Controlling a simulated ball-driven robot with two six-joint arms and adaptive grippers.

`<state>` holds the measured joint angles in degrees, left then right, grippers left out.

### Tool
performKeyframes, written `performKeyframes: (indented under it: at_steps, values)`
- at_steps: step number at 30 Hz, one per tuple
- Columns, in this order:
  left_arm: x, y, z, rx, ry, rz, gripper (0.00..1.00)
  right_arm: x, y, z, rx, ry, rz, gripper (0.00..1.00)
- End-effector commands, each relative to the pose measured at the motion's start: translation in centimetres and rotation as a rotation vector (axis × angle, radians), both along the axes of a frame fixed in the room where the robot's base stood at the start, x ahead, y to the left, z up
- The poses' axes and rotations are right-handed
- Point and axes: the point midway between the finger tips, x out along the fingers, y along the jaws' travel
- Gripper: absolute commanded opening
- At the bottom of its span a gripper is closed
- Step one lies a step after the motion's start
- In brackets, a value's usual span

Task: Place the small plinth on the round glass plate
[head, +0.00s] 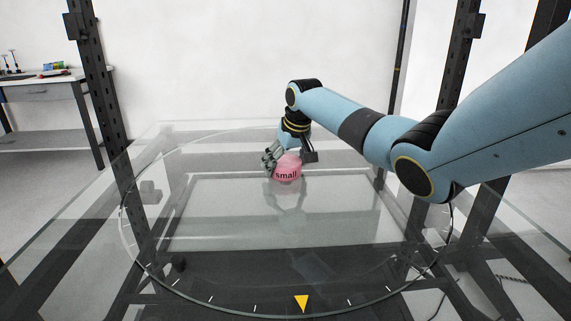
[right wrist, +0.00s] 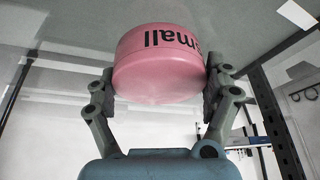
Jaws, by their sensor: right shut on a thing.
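The small plinth (head: 287,168) is a pink round block with "small" printed on its side. My right gripper (head: 290,162) is shut on it, with a finger on each side. The right wrist view shows the plinth (right wrist: 160,68) between both fingers of the right gripper (right wrist: 158,88). The round glass plate (head: 250,230) is a large clear disc with a pale rim and tick marks. The plinth is over the far part of the plate, with a reflection below it. I cannot tell whether it touches the glass. My left gripper is not in view.
Dark perforated posts (head: 105,110) stand at the left and right of the glass. A yellow triangle (head: 302,303) marks the plate's near edge. A workbench (head: 45,88) stands at the far left. The rest of the plate is clear.

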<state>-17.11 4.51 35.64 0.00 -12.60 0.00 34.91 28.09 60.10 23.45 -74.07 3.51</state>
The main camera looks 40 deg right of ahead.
Motion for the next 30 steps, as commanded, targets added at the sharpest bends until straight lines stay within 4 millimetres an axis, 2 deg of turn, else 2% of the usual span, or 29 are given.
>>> performKeyframes:
  at_steps: [5,6,9,20,23,30]
  values:
    - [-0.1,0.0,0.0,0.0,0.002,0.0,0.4,0.0,0.0,-0.1,0.0,0.0,0.0,0.48]
    - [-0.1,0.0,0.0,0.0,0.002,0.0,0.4,0.0,0.0,-0.2,0.0,0.0,0.0,0.86]
    - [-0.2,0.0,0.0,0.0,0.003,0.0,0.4,0.0,0.0,-0.1,0.0,0.0,0.0,0.99]
    - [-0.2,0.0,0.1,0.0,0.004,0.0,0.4,-0.1,0.0,0.4,-0.001,-0.002,0.0,1.0]
    - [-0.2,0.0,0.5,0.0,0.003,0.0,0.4,-0.6,0.0,1.8,-0.002,-0.003,0.0,1.0]
    - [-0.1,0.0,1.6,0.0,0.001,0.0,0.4,-2.6,0.4,6.8,-0.004,-0.003,0.001,1.0]
